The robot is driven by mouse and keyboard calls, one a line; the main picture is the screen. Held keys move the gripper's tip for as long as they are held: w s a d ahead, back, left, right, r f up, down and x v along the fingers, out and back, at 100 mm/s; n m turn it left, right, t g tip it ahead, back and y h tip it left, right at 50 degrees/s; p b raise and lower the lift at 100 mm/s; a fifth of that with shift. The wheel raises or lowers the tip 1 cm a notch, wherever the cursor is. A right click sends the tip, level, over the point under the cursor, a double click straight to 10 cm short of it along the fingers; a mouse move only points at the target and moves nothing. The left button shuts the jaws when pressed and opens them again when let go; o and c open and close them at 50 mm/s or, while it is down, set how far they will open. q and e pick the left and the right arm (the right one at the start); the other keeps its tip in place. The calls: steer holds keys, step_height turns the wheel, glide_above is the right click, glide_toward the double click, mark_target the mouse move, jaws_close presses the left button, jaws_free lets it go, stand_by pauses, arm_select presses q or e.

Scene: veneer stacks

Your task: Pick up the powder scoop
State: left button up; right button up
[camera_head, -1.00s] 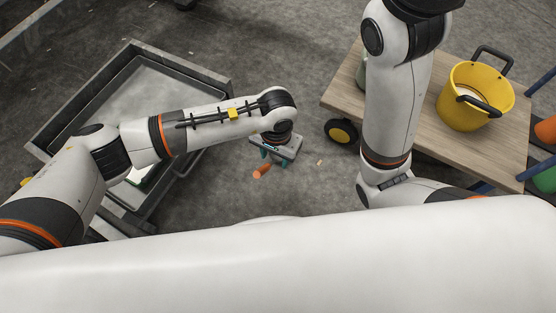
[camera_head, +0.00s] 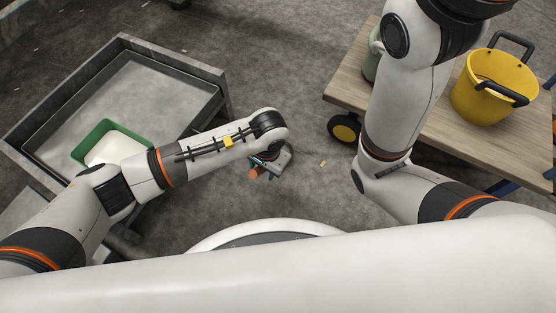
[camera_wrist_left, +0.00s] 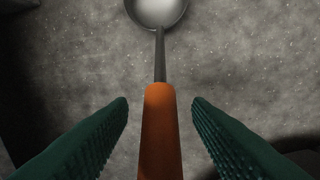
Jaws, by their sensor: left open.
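The powder scoop has an orange handle, a thin grey shaft and a round bowl with a pale inside. In the left wrist view its handle (camera_wrist_left: 159,135) runs up the middle, with the bowl at the top edge. In the head view only a bit of its orange handle (camera_head: 254,174) shows beside my left gripper (camera_head: 265,168). My left gripper is open. Its two green ridged fingers, also in the left wrist view (camera_wrist_left: 160,104), stand on either side of the handle with a gap at each side. My right arm shows, but its gripper is out of sight.
A grey tray (camera_head: 178,61) at left holds a green tub (camera_head: 101,130) with pale contents. A wooden cart (camera_head: 349,84) with a black-and-yellow wheel (camera_head: 344,129) stands at right, carrying a yellow bucket (camera_head: 490,92). Speckled grey floor lies between them.

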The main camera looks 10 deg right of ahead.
arm_select(q)
steer(key=shift+f, duration=0.5)
steer(key=shift+r, duration=0.1)
jaws_close()
